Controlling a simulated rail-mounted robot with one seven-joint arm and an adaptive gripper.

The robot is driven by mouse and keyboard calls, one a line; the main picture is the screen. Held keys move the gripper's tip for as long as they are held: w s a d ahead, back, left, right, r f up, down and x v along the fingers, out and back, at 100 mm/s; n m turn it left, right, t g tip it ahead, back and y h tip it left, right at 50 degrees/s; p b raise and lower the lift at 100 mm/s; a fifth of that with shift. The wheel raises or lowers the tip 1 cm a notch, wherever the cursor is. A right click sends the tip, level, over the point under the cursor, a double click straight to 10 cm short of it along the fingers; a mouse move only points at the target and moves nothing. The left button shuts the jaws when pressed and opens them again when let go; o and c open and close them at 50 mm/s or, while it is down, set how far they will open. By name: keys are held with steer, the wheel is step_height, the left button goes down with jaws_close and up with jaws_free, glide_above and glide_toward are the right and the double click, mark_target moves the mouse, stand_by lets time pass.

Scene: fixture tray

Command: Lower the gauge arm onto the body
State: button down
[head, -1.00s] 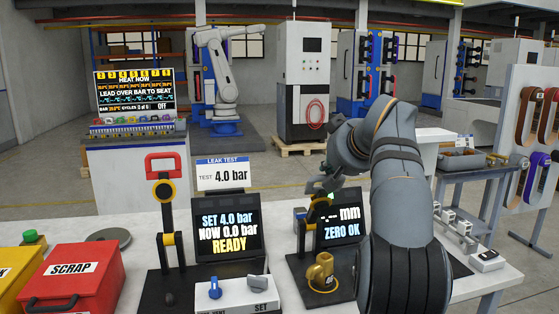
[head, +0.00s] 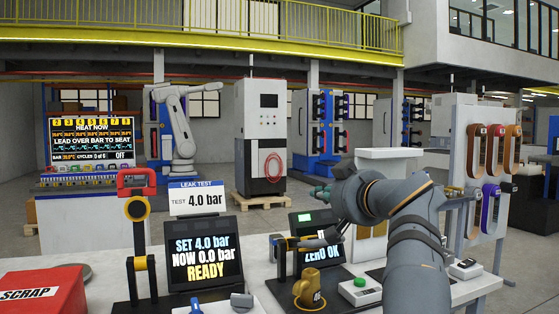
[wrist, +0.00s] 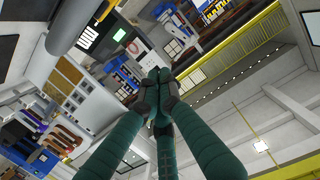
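My gripper (head: 322,191) is above and right of the gauge arm in the head view, near the top of the gauge screen. In the wrist view, its teal fingers (wrist: 158,80) meet at the tips, with nothing seen between them.
The leak-test stand with red handle (head: 137,182) and screen (head: 204,250) stands left of the gauge. A red scrap bin (head: 40,292) is at front left. A small box with a green button (head: 360,287) lies right of the body, close to my arm.

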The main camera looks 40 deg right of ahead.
stand_by(0.5)
step_height(320, 180, up, 4)
steer(key=p, duration=0.3)
steer(key=s+a+f+b, duration=0.2)
steer(key=s+f+b, duration=0.5)
steer(key=shift+a+f, duration=0.25)
steer(key=shift+f, duration=0.05)
steer(key=shift+r, duration=0.1)
